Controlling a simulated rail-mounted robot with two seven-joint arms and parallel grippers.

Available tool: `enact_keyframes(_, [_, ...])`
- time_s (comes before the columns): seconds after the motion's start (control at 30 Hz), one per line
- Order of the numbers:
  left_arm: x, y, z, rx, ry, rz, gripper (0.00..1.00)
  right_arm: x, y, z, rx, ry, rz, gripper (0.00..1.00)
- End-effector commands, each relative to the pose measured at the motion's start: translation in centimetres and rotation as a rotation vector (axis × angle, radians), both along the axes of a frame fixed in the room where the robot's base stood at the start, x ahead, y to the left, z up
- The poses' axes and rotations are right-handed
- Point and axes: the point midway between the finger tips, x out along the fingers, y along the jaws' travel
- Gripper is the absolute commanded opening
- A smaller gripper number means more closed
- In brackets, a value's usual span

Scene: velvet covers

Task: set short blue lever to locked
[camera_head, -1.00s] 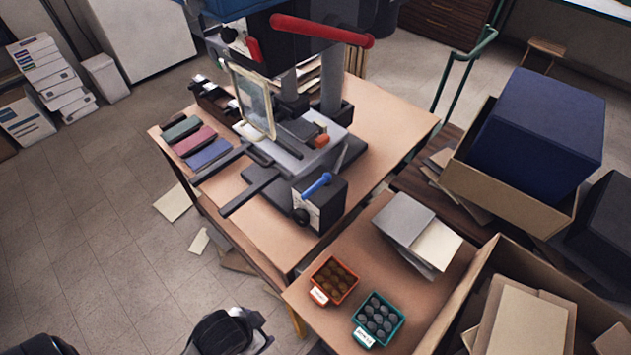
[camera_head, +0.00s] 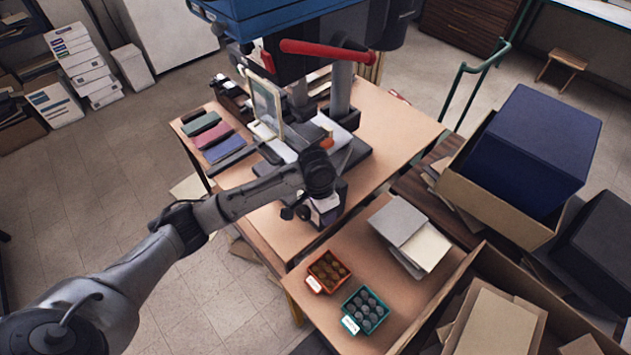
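The short blue lever is not visible now; my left arm covers its place on the dark box with a pale front (camera_head: 326,204) at the front of the press. The red-handled press (camera_head: 340,52) stands on the wooden table. My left arm comes in from the lower left, and its wrist end, with the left gripper (camera_head: 319,178), is over that box. The fingers cannot be made out, nor whether they touch the lever. Small dark round parts (camera_head: 288,213) show at the box's left side. My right gripper is not in view.
An orange tray (camera_head: 328,272) and a teal tray (camera_head: 365,309) of round pieces stand on the nearer table. Grey and white boards (camera_head: 398,221) lie beside them. Coloured cover pieces (camera_head: 212,137) lie left of the press. Open cartons (camera_head: 500,208) crowd the right.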

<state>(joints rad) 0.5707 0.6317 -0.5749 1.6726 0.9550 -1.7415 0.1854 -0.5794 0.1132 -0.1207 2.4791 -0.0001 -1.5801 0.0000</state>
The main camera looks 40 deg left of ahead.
Motion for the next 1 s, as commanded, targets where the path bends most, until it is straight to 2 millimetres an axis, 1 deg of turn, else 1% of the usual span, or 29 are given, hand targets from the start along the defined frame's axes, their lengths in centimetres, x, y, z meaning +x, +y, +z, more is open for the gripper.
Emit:
enact_keyframes(0.03, [1.6, 1.8, 2.0, 0.009, 0.006, 0.031, 0.44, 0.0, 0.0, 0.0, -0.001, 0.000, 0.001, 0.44])
enact_keyframes(0.1, [3.0, 3.7, 4.1, 0.008, 0.027, 0.071, 0.44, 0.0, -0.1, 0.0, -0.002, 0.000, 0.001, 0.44])
enact_keyframes(0.17, [4.0, 5.3, 5.9, 0.004, 0.039, 0.103, 0.44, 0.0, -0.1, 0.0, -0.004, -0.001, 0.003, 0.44])
enact_keyframes(0.2, [4.6, 6.3, 7.2, 0.000, 0.044, 0.127, 0.44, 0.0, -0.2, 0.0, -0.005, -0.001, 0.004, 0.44])
enact_keyframes(0.3, [5.6, 8.3, 9.7, -0.014, 0.058, 0.174, 0.44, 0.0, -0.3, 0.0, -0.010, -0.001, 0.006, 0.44])
enact_keyframes(0.4, [6.1, 9.7, 11.4, -0.026, 0.067, 0.208, 0.44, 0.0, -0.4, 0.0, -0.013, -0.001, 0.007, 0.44])
enact_keyframes(0.5, [6.4, 10.4, 12.4, -0.036, 0.072, 0.228, 0.44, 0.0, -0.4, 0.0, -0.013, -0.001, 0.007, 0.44])
enact_keyframes(0.57, [6.5, 10.6, 12.4, -0.037, 0.074, 0.233, 0.44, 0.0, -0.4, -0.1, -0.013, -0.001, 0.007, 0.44])
enact_keyframes(0.67, [6.5, 10.6, 11.7, -0.039, 0.076, 0.236, 0.44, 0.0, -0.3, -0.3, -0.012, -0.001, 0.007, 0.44])
enact_keyframes(0.77, [6.4, 10.3, 10.2, -0.039, 0.077, 0.236, 0.44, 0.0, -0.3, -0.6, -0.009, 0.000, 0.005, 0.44])
enact_keyframes(1.0, [6.3, 9.3, 5.7, -0.039, 0.075, 0.234, 0.44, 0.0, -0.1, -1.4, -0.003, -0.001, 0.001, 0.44])
